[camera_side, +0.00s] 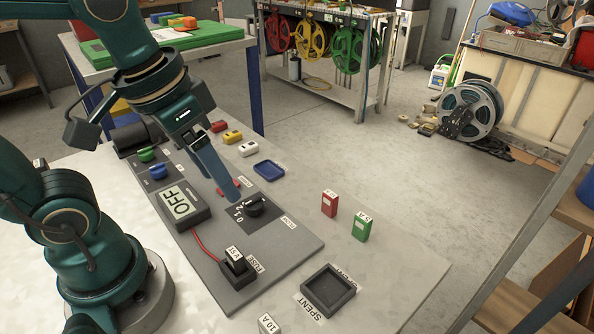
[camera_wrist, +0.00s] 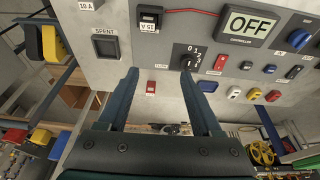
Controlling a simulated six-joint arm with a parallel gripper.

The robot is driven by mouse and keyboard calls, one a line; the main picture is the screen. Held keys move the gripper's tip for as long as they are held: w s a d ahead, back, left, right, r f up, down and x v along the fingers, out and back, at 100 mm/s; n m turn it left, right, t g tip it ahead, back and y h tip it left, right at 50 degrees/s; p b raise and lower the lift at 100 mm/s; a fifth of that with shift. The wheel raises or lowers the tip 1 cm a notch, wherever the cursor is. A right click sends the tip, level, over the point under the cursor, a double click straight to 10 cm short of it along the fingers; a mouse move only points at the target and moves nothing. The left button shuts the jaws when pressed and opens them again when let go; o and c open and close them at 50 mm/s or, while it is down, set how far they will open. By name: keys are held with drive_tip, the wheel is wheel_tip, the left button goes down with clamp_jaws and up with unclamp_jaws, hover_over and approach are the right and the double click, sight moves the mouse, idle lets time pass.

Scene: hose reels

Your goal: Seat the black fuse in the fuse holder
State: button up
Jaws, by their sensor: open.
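A black block with a white label that reads 15 A (camera_side: 236,262) stands at the fuse holder on the front end of the grey panel. It also shows at the top of the wrist view (camera_wrist: 150,17). I cannot tell how deep it sits in the holder, or see another black fuse. A red wire runs from there to the OFF controller. My gripper (camera_side: 235,194) is over the panel near the rotary knob, behind the holder. In the wrist view its two fingers (camera_wrist: 160,73) are apart with nothing between them.
A black SPENT tray (camera_side: 328,290) looks empty. A red fuse (camera_side: 329,203) and a green fuse (camera_side: 361,228) stand on the right of the table. A white 10 A block (camera_side: 268,324) is at the front. The black knob (camera_side: 254,206) and OFF controller (camera_side: 180,204) rise from the panel.

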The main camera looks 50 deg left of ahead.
drive_tip(key=shift+s+a+f+t, duration=0.3)
drive_tip(key=shift+s+f+t, duration=0.2)
drive_tip(key=shift+t, duration=0.6)
